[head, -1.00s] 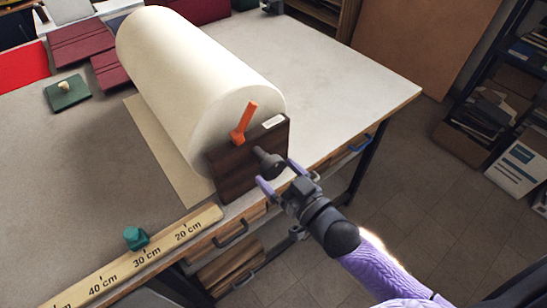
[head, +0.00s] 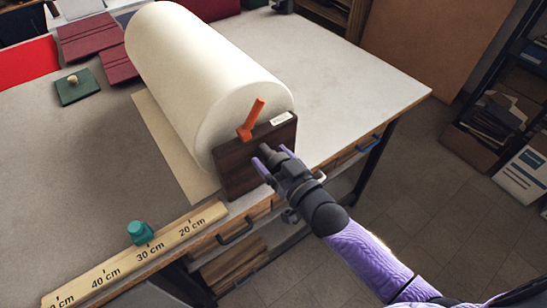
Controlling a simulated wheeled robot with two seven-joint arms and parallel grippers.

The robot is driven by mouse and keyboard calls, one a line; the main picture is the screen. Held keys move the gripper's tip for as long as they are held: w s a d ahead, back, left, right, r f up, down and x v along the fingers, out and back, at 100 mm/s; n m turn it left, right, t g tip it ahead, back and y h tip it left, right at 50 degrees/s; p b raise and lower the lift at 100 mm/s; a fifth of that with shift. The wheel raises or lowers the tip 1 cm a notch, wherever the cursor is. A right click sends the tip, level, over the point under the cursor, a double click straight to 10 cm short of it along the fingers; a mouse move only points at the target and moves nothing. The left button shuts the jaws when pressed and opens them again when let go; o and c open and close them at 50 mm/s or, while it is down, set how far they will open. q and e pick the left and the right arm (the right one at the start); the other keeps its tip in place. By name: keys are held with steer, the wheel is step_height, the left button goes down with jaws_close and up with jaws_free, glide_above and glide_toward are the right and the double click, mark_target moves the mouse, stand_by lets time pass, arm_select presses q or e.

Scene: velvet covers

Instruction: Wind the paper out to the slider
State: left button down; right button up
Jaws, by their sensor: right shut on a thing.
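A thick cream paper roll (head: 205,75) lies on the table, its near end at a dark wooden end block (head: 240,172). A narrow strip of paper (head: 165,140) lies flat on the table along the roll's left side. An orange lever (head: 252,120) sticks up at the end block. The teal slider (head: 140,233) sits at the ruler (head: 175,236), close to the 30 cm mark. My right gripper (head: 268,163) is shut on the dark crank knob (head: 284,150) at the block's front face, and its fingers partly hide the knob. My left gripper is not in view.
Dark red covers (head: 90,40) and a green block with a pale knob (head: 76,88) lie at the back left. The tabletop (head: 340,85) is bare right of the roll. Drawers with handles (head: 236,231) line the front edge.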

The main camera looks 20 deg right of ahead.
jaws_close()
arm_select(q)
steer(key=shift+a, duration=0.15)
